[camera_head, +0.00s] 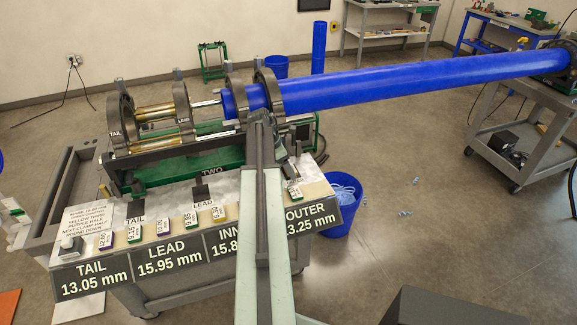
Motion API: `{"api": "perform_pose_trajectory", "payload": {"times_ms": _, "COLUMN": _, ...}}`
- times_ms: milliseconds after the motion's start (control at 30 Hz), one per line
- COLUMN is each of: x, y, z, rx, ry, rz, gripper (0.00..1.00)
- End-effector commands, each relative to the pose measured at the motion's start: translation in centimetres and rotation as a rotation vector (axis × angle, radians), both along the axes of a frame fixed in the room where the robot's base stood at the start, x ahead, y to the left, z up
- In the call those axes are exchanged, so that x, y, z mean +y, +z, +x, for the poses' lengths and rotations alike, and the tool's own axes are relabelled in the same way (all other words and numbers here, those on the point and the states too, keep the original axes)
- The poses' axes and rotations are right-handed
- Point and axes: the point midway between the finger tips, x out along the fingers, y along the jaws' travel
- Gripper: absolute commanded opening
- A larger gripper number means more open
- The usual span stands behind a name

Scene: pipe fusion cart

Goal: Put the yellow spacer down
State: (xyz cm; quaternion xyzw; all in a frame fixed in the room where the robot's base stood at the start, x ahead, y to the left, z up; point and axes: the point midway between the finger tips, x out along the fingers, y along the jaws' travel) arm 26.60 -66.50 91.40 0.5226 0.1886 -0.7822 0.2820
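My arm reaches up the middle of the view. My gripper (262,118) is at its far end, in front of the clamp rings around the blue pipe. Its fingers are too small and dark to show whether they are open or shut, and I cannot make out a spacer in it. A small yellowish labelled block (218,213), perhaps a yellow spacer, lies on the cart's pale front shelf (150,222). My arm hides part of the shelf.
The clamp rings (121,115) stand on the green machine bed (160,170). The long blue pipe (400,85) runs right to a grey cart (520,140). Dark plates with millimetre values (90,278) line the shelf front. A blue bin (343,200) stands on the floor.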

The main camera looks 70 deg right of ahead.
Motion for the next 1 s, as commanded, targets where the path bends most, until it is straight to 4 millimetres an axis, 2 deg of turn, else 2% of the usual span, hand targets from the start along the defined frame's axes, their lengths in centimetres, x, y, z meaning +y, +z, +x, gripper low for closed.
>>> {"api": "perform_pose_trajectory", "payload": {"times_ms": 233, "x": 0.0, "y": 0.3, "z": -0.1, "rx": 0.000, "ry": -0.001, "rz": 0.000, "gripper": 0.75}}
{"api": "perform_pose_trajectory", "payload": {"times_ms": 367, "x": 0.1, "y": 1.4, "z": 0.1, "rx": 0.000, "ry": -0.001, "rz": 0.000, "gripper": 0.75}}
{"api": "perform_pose_trajectory", "payload": {"times_ms": 467, "x": 0.5, "y": 3.0, "z": 0.5, "rx": 0.000, "ry": -0.001, "rz": 0.000, "gripper": 0.75}}
{"api": "perform_pose_trajectory", "payload": {"times_ms": 800, "x": 2.3, "y": 10.3, "z": 2.7, "rx": 0.000, "ry": -0.002, "rz": -0.001, "gripper": 0.75}}
{"api": "perform_pose_trajectory", "payload": {"times_ms": 900, "x": 2.6, "y": 11.5, "z": 3.1, "rx": 0.000, "ry": -0.003, "rz": 0.000, "gripper": 0.75}}
{"api": "perform_pose_trajectory", "payload": {"times_ms": 1000, "x": 2.8, "y": 11.7, "z": 3.3, "rx": 0.000, "ry": -0.003, "rz": 0.000, "gripper": 0.75}}
